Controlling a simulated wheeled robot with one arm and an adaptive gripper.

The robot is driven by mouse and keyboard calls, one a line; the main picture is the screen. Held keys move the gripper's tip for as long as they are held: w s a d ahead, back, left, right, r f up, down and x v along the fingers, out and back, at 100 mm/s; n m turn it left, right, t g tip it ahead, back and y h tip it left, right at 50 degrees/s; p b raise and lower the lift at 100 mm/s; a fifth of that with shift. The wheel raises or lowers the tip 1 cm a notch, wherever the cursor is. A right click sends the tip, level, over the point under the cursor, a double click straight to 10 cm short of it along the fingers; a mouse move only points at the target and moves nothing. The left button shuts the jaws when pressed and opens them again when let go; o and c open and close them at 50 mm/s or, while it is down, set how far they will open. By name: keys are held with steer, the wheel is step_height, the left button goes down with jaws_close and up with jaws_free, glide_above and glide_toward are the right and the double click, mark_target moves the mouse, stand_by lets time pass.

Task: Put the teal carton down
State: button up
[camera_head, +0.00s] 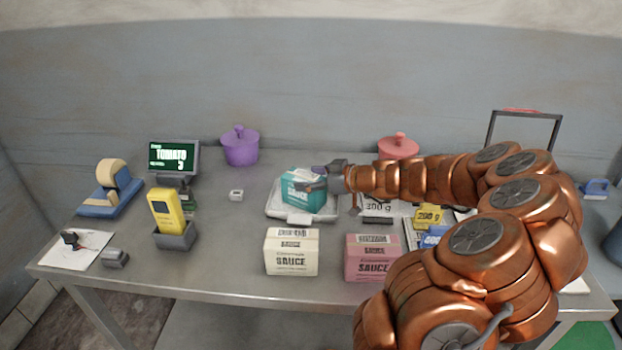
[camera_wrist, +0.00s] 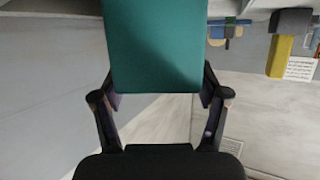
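The teal carton (camera_head: 303,189) is over the white scale plate (camera_head: 275,212) in the middle of the table. It looks slightly tilted; whether it touches the plate I cannot tell. My gripper (camera_head: 318,179) reaches in from the right, its fingers at the carton's sides. In the wrist view the teal carton (camera_wrist: 155,45) fills the space between the two fingers of my gripper (camera_wrist: 160,92), which press on it from both sides. The carton's lower part is out of the wrist view.
A cream sauce carton (camera_head: 291,252) and a pink sauce carton (camera_head: 372,257) stand in front of the scale. A purple pot (camera_head: 240,146) and a red-lidded pot (camera_head: 398,146) stand behind. A yellow device (camera_head: 165,211) sits in a grey holder at left. The table between holder and scale is mostly clear.

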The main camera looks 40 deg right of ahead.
steer(key=shift+o, duration=0.9)
steer(key=shift+r, duration=0.15)
steer(key=shift+s+d, duration=0.2)
steer(key=shift+s, duration=0.1)
steer(key=b+v, duration=0.2)
steer(key=v, duration=0.4)
steer(key=shift+s+r, duration=0.15)
steer(key=shift+s, duration=0.25)
